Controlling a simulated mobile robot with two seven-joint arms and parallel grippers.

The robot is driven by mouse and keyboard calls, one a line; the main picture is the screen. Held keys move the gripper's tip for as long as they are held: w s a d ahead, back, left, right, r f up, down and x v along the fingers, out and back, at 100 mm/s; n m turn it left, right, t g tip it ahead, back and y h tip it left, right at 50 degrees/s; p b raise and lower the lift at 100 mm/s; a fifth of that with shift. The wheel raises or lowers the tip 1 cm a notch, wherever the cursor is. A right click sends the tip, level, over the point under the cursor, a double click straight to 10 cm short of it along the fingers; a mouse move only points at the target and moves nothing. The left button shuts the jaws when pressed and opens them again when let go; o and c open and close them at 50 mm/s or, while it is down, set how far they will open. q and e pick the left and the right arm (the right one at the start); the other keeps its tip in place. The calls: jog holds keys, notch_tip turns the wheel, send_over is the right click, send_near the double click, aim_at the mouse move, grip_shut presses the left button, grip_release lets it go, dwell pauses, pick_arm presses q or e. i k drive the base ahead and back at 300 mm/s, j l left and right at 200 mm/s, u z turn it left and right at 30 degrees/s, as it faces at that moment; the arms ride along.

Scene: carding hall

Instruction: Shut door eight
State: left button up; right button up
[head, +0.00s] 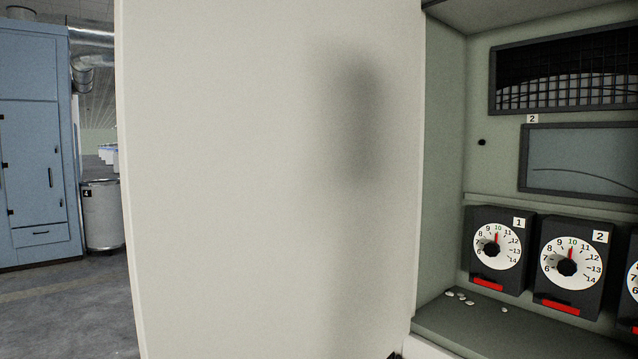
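A large pale door (260,200) stands open and fills the middle of the head view. Its right edge meets the left side of an open cabinet (445,180), and its left edge stands free toward me. No number shows on the face I see, so I cannot tell if it is door eight. A soft dark shadow lies on its upper right part. A small dark piece shows at the bottom edge near the door's right side; I cannot tell what it is. Neither of my grippers can be made out.
Inside the cabinet are dial 1 (497,246), dial 2 (572,266) and part of a third, above a shelf (470,330) with several small white bits. At left stand a blue machine (30,150) and a grey drum (102,220) marked 4. Some floor (60,310) is clear.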

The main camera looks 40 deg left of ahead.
aim_at(268, 150)
jog(key=k+j+z, duration=0.15)
jog(key=j, duration=0.25)
jog(key=j+z, duration=0.1)
jog(key=j, duration=0.3)
jog(key=k+j, duration=0.1)
jog(key=j, duration=0.4)
jog(key=j+z, duration=0.1)
jog(key=j, duration=0.4)
jog(key=k+j+z, duration=0.1)
jog(key=j, duration=0.4)
jog(key=k, duration=0.05)
